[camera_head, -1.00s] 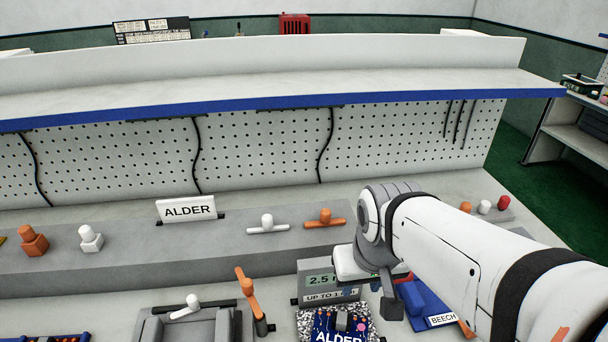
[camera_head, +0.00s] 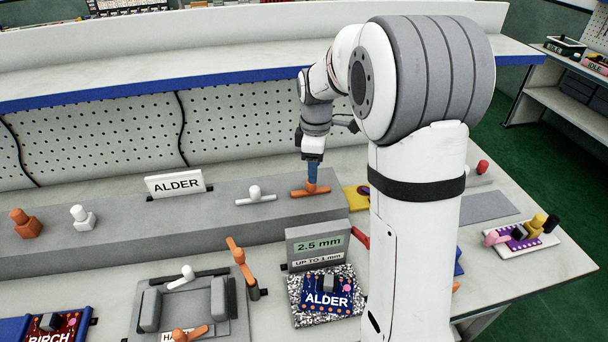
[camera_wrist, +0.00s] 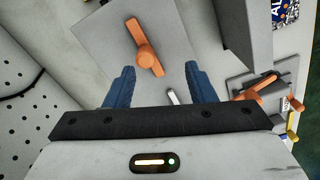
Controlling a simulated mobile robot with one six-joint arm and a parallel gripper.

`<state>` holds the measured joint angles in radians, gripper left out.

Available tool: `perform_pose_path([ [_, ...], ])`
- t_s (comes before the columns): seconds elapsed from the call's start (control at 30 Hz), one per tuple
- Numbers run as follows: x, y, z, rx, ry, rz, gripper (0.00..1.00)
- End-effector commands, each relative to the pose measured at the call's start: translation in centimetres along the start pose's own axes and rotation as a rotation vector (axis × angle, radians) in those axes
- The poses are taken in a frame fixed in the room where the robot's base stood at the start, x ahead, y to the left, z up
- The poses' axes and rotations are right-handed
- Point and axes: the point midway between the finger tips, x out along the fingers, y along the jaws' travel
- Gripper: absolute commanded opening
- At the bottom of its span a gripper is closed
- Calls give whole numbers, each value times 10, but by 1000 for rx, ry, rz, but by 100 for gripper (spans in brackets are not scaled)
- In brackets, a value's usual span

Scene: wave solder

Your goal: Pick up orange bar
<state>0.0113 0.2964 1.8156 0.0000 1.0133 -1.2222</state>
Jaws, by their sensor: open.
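The orange bar (camera_head: 311,191) lies on the right end of the long grey step, with a round orange knob standing up from its middle. It also shows in the wrist view (camera_wrist: 146,51), ahead of the jaws and between their lines. My gripper (camera_head: 312,172) points down right above the knob in the head view.
A white bar (camera_head: 256,196) with a knob lies left of the orange bar on the step (camera_head: 130,232). The ALDER sign (camera_head: 175,184) stands further left. A grey 2.5 mm display box (camera_head: 318,246) stands in front. A pegboard (camera_head: 240,130) rises behind.

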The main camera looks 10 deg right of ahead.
Motion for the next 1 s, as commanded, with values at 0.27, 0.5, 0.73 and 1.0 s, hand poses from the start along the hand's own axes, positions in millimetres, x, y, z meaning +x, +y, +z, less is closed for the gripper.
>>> perform_pose_path([
  [0.27, 22, 18, -7, -105, -6, -18, 50],
  [0.5, 49, 20, -7, -103, -6, -19, 50],
  [0.73, 82, 24, -9, -101, -6, -18, 50],
  [1.0, 89, 24, -9, -100, -5, -15, 50],
])
